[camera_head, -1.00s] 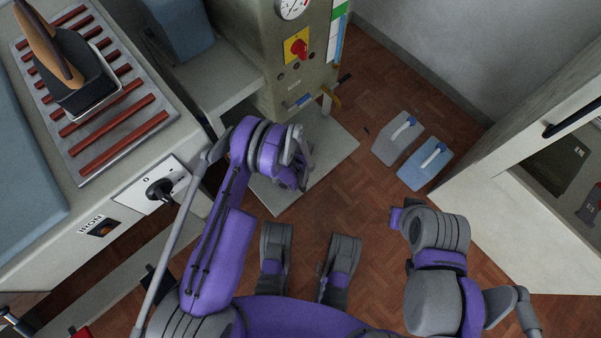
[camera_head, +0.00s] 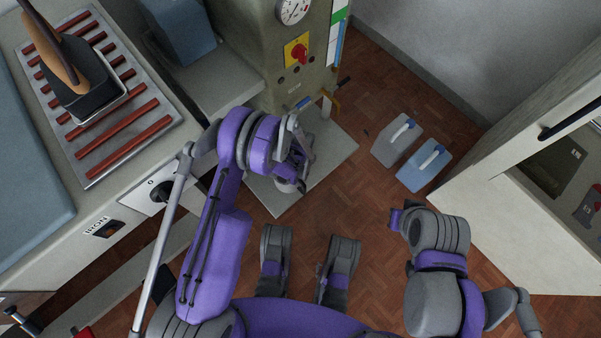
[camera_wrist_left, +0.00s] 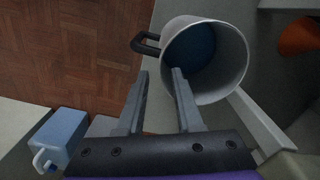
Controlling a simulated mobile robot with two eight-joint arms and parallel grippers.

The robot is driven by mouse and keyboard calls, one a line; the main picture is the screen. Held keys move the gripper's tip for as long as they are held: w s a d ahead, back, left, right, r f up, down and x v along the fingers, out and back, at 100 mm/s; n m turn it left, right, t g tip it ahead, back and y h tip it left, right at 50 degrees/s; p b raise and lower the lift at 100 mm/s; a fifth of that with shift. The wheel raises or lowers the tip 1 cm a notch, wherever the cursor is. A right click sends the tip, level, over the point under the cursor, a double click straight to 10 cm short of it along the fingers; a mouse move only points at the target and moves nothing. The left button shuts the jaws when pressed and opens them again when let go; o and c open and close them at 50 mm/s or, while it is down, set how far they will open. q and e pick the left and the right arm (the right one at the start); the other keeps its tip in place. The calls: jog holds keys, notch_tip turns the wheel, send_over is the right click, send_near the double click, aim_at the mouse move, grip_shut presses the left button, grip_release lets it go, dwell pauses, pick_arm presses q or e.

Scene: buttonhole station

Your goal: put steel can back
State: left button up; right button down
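The steel can (camera_wrist_left: 232,75) is in the left wrist view, a pale grey round vessel with a dark handle (camera_wrist_left: 147,43) on its left side and dark blue inside. My left gripper (camera_wrist_left: 161,72) is open, with a clear gap between its fingers. Its right fingertip overlaps the can's near left rim; I cannot tell whether it touches. In the head view my left gripper (camera_head: 300,168) is over the grey floor plate by the machine, and the can is mostly hidden by it. My right gripper (camera_head: 398,216) is low at right, away from the can, its fingers unclear.
The machine (camera_head: 285,60) with gauge and red knob stands behind the plate (camera_head: 335,150). An iron (camera_head: 85,85) rests on a red-barred rack at left. Grey (camera_head: 396,142) and blue (camera_head: 424,165) handled containers stand on the floor. An open white cabinet (camera_head: 500,215) is at right.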

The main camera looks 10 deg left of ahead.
pick_arm(q)
jog(key=shift+r+p, duration=0.45)
jog(key=shift+r, duration=1.95)
